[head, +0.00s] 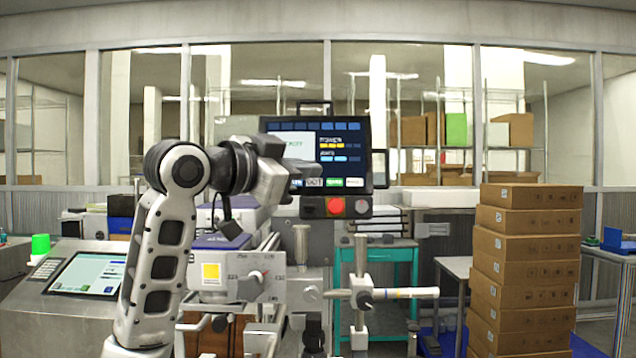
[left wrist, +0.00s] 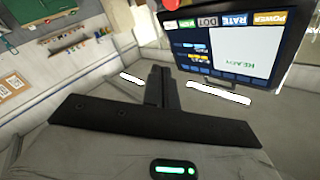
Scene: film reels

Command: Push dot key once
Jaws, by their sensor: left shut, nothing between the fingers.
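The dot key, labelled DOT (head: 314,182), is in the row of keys along the lower edge of a dark control screen (head: 367,140). In the head view my left gripper (head: 312,169) is in front of the screen's lower left, just above the dot key in the picture; the gap in depth is unclear. In the left wrist view the screen is upside down, and the DOT key (left wrist: 208,21) shows beside the RATE (left wrist: 237,20) and POWER (left wrist: 268,18) keys. The left fingers (left wrist: 160,72) are shut and empty, apart from the screen there. My right gripper is not in view.
A red round button (head: 335,206) sits below the key row. A green key (head: 334,182) is right of DOT. A tall stack of cardboard boxes (head: 525,270) stands at right. A tilted touch panel (head: 88,273) is at left. Metal rods (head: 395,293) stand below the screen.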

